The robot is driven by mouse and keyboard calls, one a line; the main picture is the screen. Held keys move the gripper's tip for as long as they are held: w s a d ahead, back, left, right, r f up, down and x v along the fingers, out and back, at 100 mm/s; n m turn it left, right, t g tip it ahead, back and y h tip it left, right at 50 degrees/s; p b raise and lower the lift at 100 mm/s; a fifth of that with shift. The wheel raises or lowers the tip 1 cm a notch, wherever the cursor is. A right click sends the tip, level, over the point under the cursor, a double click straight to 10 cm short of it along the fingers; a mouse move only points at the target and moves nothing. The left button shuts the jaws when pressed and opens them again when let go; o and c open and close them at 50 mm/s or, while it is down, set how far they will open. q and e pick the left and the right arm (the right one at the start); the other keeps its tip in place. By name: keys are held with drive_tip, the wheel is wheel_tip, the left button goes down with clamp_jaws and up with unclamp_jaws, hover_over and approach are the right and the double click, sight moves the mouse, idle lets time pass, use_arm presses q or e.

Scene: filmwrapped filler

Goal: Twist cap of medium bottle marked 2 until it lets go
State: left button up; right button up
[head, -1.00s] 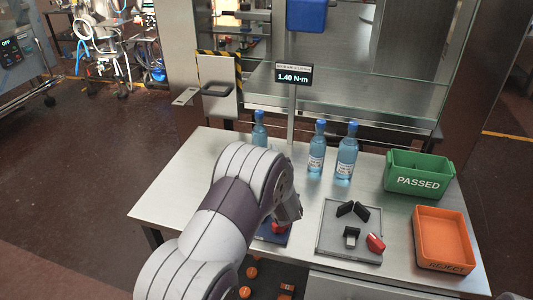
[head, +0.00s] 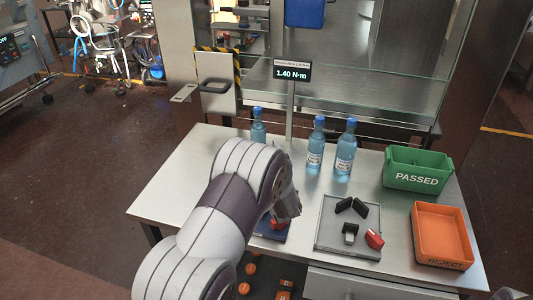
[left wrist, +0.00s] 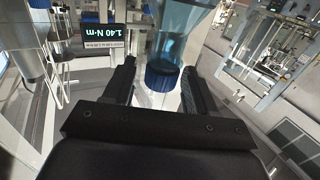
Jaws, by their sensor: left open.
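Three blue bottles with blue caps stand upright on the steel table: a left one (head: 258,131), a middle one (head: 315,150) and a right one (head: 346,150). The labels are too small to read for a 2, and the left bottle's lower part is hidden by my arm. In the left wrist view, which is upside down, a bottle's blue cap (left wrist: 163,79) is between the fingers of my left gripper (left wrist: 158,72). It seems to be the left bottle. The fingers are open, with a clear gap on one side. My right gripper is out of view.
A display (head: 291,73) reading 1.40 N·m stands behind the bottles. A grey tray (head: 329,236) holds black and red pieces. A green PASSED bin (head: 416,181) and an orange REJECT tray (head: 443,264) are at right. A blue mat (head: 268,234) is partly behind my arm.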

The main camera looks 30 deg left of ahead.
use_arm(q)
drive_tip(key=b+v, duration=0.2)
drive_tip(key=v, duration=1)
drive_tip(key=shift+s+d, duration=0.15)
